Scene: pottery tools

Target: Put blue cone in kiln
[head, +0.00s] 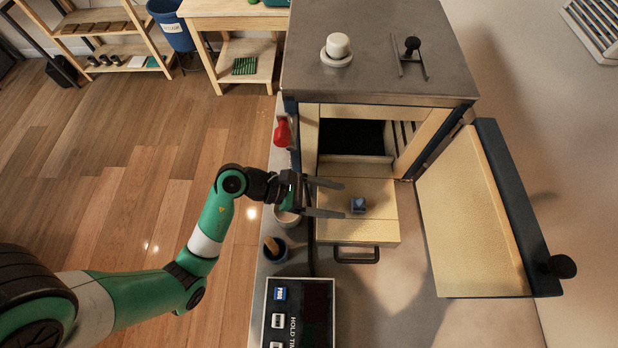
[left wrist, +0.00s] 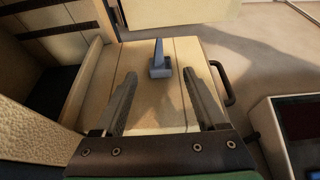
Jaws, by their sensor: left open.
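The blue cone (head: 358,204) stands on the pulled-out cream shelf (head: 365,232) of the kiln (head: 378,50). It also shows in the left wrist view (left wrist: 159,62), upright on a small blue base. The kiln's door (head: 478,220) is swung open to the right, and its dark chamber (head: 352,134) lies behind the shelf. My left gripper (head: 340,199) is open and empty over the shelf. In the left wrist view its two fingers (left wrist: 158,95) point toward the cone, which is beyond their tips and between their lines. My right gripper is not in view.
A control panel (head: 298,315) sits at the front of the grey counter. A small pot with a wooden-handled tool (head: 273,248) and a red object (head: 282,132) are near the counter's left edge. The shelf has a dark handle (head: 357,256). A white knob (head: 337,47) is on the kiln top.

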